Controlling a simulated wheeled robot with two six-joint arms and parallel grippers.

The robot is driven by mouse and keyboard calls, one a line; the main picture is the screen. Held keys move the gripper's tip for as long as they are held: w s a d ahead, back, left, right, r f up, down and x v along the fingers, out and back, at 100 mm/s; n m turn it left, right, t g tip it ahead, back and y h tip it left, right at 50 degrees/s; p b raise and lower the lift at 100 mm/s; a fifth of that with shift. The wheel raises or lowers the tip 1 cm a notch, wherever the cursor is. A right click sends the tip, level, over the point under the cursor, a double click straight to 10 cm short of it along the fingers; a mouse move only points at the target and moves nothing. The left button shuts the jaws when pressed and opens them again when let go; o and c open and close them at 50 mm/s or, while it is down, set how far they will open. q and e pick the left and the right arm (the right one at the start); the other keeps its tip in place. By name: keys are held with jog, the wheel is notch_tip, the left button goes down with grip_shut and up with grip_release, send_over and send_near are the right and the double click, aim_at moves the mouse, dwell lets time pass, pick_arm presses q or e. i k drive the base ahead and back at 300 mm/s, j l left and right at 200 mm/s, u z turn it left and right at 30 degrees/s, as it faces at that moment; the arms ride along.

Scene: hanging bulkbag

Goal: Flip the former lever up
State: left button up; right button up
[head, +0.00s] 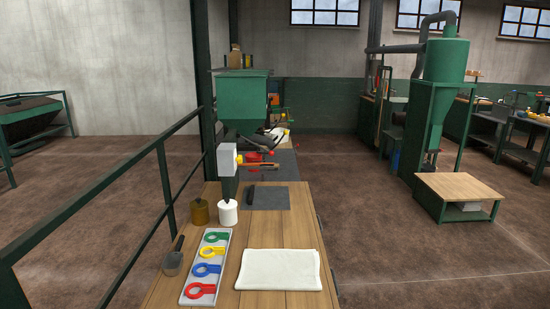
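A green hopper (243,98) stands at the far end of the wooden bench (285,230). Below it is a pale grey box (227,158) with a yellow part and a brown, handle-like bar (262,165) sticking out to the right, roughly level. A red part (252,155) shows just behind the bar. I cannot tell which of these is the former lever. Neither of my grippers is in view.
A tray (190,298) holds several coloured rings. Near it are a scoop (173,262), a white cloth (279,270), a white jar (228,212), a brown jar (199,212) and a dark mat (279,197). A green railing (120,170) runs along the left.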

aim_at(270, 153)
jog(key=i+l+z, duration=0.45)
jog(key=l, duration=0.25)
jog(key=i+l+z, duration=0.9)
jog(key=i+u, duration=0.35)
jog(key=i+l+u, duration=0.1)
jog(key=i+u, duration=0.2)
jog(key=i, duration=0.2)
jog(key=i+l+u, duration=0.2)
jog(key=i+u, duration=0.85)
jog(key=u, duration=0.15)
jog(key=i+l+u, duration=0.2)
jog(key=i+u, duration=0.25)
jog(key=i+l+u, duration=0.2)
jog(key=u, duration=0.25)
jog(key=i+l+u, duration=0.15)
jog(key=u, duration=0.2)
jog(key=i+l+u, duration=0.3)
jog(key=l+u, duration=0.1)
jog(key=u, duration=0.25)
jog(key=i+l, duration=0.05)
